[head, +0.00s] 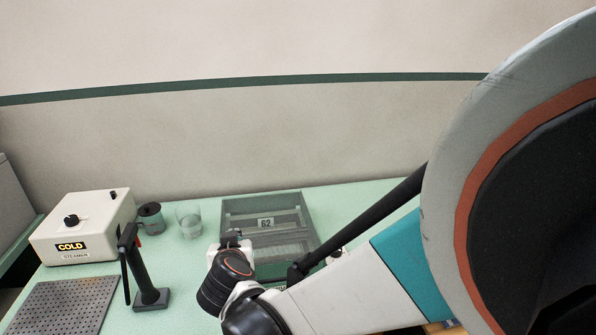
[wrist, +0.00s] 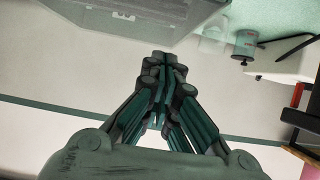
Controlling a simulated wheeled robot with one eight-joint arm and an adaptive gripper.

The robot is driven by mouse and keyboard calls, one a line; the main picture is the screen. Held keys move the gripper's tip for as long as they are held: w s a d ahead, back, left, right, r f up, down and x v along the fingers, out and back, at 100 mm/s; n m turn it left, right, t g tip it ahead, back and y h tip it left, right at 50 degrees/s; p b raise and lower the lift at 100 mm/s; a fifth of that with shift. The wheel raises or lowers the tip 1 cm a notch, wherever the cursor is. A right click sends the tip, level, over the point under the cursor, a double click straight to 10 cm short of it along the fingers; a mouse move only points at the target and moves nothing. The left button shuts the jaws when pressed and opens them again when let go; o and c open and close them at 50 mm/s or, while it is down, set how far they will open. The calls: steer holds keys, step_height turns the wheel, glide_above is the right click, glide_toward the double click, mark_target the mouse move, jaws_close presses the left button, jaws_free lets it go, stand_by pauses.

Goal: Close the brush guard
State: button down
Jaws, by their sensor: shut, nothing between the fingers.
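The brush guard (head: 290,210) is a grey, see-through cover with a "62" label, on a box at the back middle of the green bench. Striped parts show below its label. My arm hides the box's front right, and I cannot tell the cover's exact angle. In the wrist view the see-through cover (wrist: 140,22) fills the upper left, with its edge near my fingertips. My gripper (wrist: 160,62) is shut and empty, with its fingertips together just apart from that edge in the picture. Whether they touch it cannot be told. In the head view my wrist is in front of the box's left side.
A white steamer box (head: 85,228) reading "COLD" stands at the left. A dark mug (head: 151,218) and a clear glass (head: 189,221) stand between it and the guard. A black post (head: 146,275) and a perforated plate (head: 60,305) are in front. A wall (head: 300,130) rises behind.

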step_height(320, 180, down, 8)
steer(key=s+b, duration=0.2)
steer(key=b, duration=0.2)
steer(key=shift+s+d+r+b, duration=0.25)
steer(key=shift+s+b, duration=0.05)
steer(key=shift+s, duration=0.1)
steer(key=shift+r, duration=0.1)
